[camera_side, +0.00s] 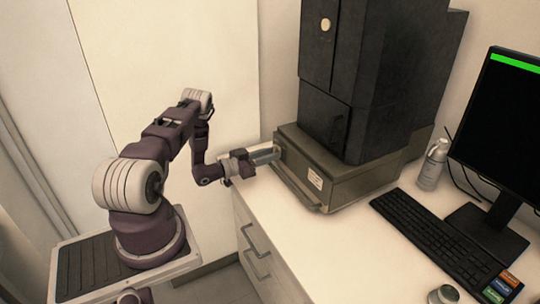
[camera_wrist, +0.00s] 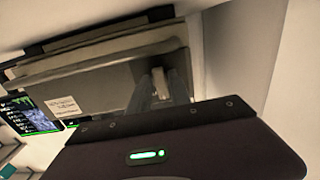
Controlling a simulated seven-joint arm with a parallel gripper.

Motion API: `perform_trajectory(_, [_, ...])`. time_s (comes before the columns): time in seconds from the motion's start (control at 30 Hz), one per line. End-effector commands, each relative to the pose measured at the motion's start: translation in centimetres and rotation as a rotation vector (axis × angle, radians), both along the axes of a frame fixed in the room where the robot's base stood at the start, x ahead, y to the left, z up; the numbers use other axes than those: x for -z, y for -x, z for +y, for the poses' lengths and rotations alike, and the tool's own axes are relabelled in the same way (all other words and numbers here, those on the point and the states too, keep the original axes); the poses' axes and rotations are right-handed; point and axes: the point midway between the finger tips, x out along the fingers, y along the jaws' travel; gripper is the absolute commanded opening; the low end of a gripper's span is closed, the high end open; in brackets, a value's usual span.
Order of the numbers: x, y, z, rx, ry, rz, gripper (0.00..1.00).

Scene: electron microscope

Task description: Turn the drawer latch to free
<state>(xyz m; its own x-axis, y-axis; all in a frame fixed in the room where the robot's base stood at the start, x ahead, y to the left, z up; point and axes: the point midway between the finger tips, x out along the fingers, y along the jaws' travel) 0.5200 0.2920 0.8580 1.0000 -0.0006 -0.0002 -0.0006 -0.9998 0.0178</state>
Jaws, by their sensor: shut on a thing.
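The drawer (camera_side: 313,181) is the grey-beige box under the dark microscope body, with a white label and a long bar handle along its front. It looks closed. My gripper (camera_side: 277,153) is at the left end of the drawer front, its fingers pointing at it. In the wrist view my gripper (camera_wrist: 160,82) has its fingers close together against the drawer front (camera_wrist: 105,85), shut on the drawer latch. The latch is small and mostly hidden by the fingers, so I cannot tell which way it is turned.
The dark microscope cabinet (camera_side: 382,75) stands on the box. A keyboard (camera_side: 440,235), a monitor (camera_side: 505,120) and a pump bottle (camera_side: 432,165) are on the right of the white bench (camera_side: 350,262). Bench drawers with handles (camera_side: 257,240) lie below. The bench front is clear.

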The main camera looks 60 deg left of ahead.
Motion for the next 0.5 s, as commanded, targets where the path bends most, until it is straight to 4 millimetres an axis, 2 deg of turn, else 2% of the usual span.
perform_trajectory(0.5, [-0.11, -0.01, 0.33, -0.001, -0.477, -0.001, 0.00])
